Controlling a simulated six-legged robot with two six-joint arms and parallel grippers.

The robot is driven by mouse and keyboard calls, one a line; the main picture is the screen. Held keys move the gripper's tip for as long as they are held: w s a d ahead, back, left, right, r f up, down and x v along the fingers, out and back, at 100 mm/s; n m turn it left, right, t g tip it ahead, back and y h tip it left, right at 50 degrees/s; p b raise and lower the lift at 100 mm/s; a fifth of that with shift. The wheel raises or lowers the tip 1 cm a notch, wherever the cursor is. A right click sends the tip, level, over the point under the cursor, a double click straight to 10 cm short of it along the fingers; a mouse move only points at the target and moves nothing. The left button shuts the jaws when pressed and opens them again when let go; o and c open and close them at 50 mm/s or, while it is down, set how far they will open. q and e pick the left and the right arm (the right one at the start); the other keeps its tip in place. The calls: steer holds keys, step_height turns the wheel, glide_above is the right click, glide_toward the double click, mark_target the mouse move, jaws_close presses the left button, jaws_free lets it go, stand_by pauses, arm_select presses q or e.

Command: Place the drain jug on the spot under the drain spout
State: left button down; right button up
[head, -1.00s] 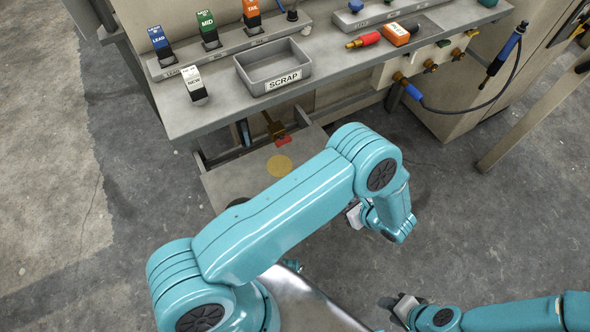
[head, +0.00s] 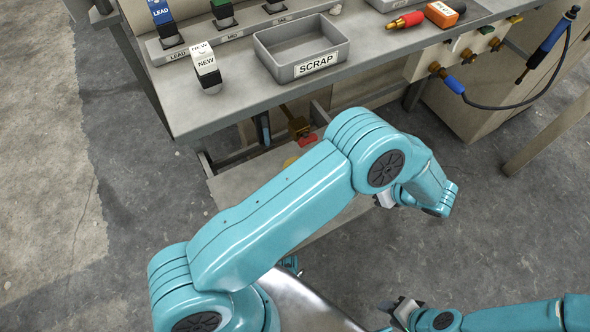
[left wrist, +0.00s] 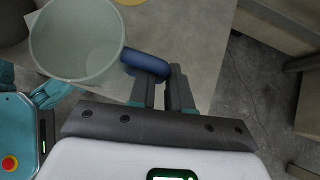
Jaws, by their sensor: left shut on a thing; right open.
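The drain jug (left wrist: 75,42) is a pale, translucent, open-topped vessel in the left wrist view. My left gripper (left wrist: 163,80) is shut on its blue handle (left wrist: 147,62). The jug is hidden behind my left arm in the head view. In the head view only a sliver of the spot (head: 290,161) shows past my arm. A brass drain spout with a red part (head: 300,128) sits just behind it, under the bench. My right gripper (head: 400,309) is open and empty at the bottom.
The bench (head: 225,110) overhangs the spot and carries a grey SCRAP bin (head: 302,50), a NEW-labelled block (head: 207,72) and a red-and-brass tool (head: 405,20). A low grey plate (head: 232,187) lies under the spout. A blue-handled hose tool (head: 550,42) hangs at right.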

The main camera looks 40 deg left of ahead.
arm_select(q)
steer(key=shift+a, duration=0.15)
steer(key=w+a, duration=0.1)
steer(key=a, duration=0.4)
steer(key=w+a+b, duration=0.1)
steer(key=a, duration=0.4)
steer(key=a+b, duration=0.1)
steer(key=a, duration=0.4)
steer(key=shift+w+a+f, duration=0.1)
steer(key=shift+w+a, duration=0.3)
steer(key=f+b, duration=0.1)
steer(key=a+f, duration=0.1)
steer(key=f, duration=0.1)
steer(key=shift+b, duration=0.4)
steer(key=shift+w+f, duration=0.15)
steer(key=shift+f, duration=0.2)
steer(key=shift+r, duration=0.15)
steer(key=shift+f, duration=0.3)
steer(key=c, duration=1.1)
jaws_free()
steer(key=shift+r, duration=0.1)
steer(key=shift+o, duration=0.2)
